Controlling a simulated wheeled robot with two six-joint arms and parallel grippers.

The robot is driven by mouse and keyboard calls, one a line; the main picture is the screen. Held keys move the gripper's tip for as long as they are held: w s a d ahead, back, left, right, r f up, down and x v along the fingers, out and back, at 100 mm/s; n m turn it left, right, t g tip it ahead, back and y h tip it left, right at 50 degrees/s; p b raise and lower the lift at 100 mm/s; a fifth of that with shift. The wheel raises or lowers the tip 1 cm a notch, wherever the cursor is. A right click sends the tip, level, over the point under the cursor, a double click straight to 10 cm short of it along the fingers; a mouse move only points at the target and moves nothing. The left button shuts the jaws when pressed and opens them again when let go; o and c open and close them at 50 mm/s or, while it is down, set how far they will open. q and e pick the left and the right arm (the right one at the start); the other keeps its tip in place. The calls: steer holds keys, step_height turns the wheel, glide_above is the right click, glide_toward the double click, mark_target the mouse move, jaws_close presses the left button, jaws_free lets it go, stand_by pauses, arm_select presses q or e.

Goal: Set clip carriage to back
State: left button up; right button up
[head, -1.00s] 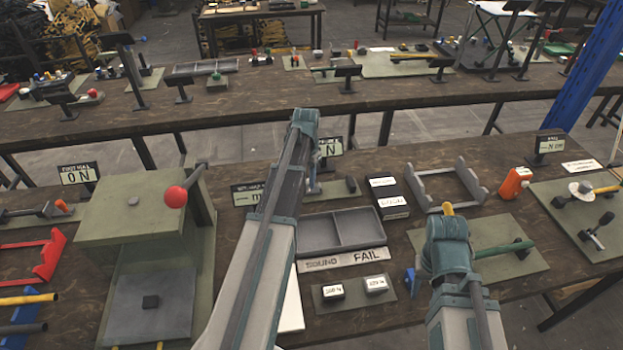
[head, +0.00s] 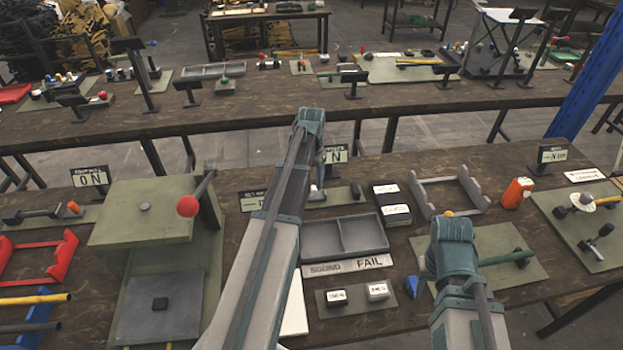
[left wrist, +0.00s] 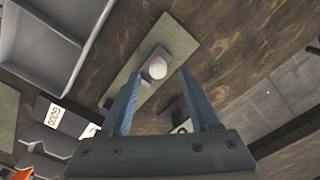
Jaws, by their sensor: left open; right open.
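In the left wrist view an olive plate (left wrist: 128,84) runs diagonally, with a grey block topped by a pale round knob (left wrist: 157,69) on it. This may be the clip carriage; no label on it is readable. In the head view my left arm partly hides the plate (head: 335,201), which lies behind the divided tray.
The grey divided tray (head: 343,249) lies in front of the plate. A grey cradle (head: 452,212) and an orange bottle (head: 517,192) stand to the right. A press with a red knob (head: 188,206) stands to the left. Display signs (head: 333,154) stand along the back edge.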

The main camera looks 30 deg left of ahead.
mark_target(312, 188)
arm_select(q)
step_height(312, 188, up, 10)
steer(key=p, duration=0.9)
steer(key=shift+r, duration=0.25)
steer(key=s+d+f+b, duration=0.1)
steer(key=s+d, duration=0.5)
steer(key=d, duration=0.4)
steer(key=s+d+f+m+b, duration=0.1)
steer(key=s+d+f+b, duration=0.1)
steer(key=s+d, duration=0.5)
steer(key=s+d+f+m+y+b, duration=0.1)
steer(key=s+d+f, duration=0.1)
steer(key=s+d, duration=0.5)
steer(key=d, duration=0.6)
steer(key=shift+s+d+b, duration=0.2)
steer(key=shift+d+b, duration=0.05)
steer(key=shift+b, duration=0.05)
